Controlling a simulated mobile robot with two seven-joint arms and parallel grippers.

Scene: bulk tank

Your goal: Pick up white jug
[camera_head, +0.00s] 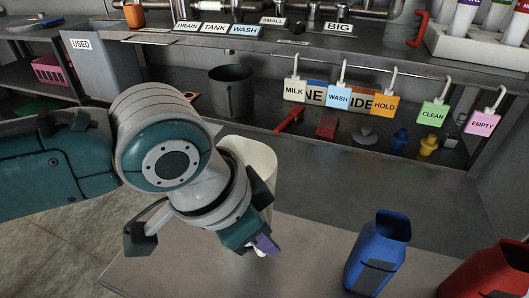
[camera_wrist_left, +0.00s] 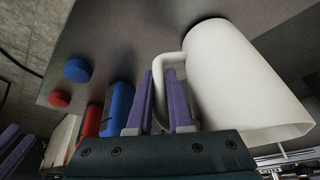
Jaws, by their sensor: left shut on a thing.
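My left gripper (camera_head: 264,244) is at the jug's near side. In the left wrist view its purple fingers (camera_wrist_left: 161,98) are shut on the jug's handle. Purple finger-like parts, apparently my right gripper (camera_wrist_left: 14,142), show at the lower left edge of the wrist view; their opening is unclear.
A blue container (camera_head: 375,258) and a red container (camera_head: 490,272) stand to the right on the counter. A grey metal pot (camera_head: 231,92) stands behind the jug. Hanging tags (camera_head: 338,97) line the shelf edge. The counter between jug and blue container is clear.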

